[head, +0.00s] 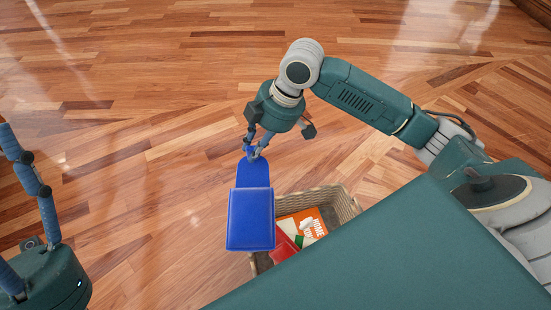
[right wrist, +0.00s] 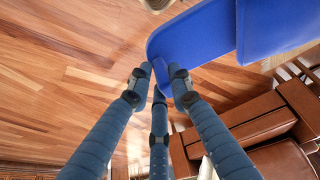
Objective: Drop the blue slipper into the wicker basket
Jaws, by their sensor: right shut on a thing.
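The blue slipper (head: 250,218) hangs from my right gripper (head: 256,153), which is shut on its narrow sole end. Its broad strap end points toward the bottom of the head view. The wicker basket (head: 345,205) stands on the floor below and to the right, partly hidden by the slipper and my own teal body. In the head view the slipper overlaps the basket's left side; its height above it is unclear. In the right wrist view my fingertips (right wrist: 157,78) meet the edge of the slipper (right wrist: 192,36). My left gripper (head: 25,190) is at the left edge, its fingertips partly cut off.
An orange-and-white book (head: 303,226) and a red item (head: 283,247) lie in the basket. Wooden floor around the basket's left and far side is clear. Brown leather furniture (right wrist: 262,128) shows at the right of the right wrist view.

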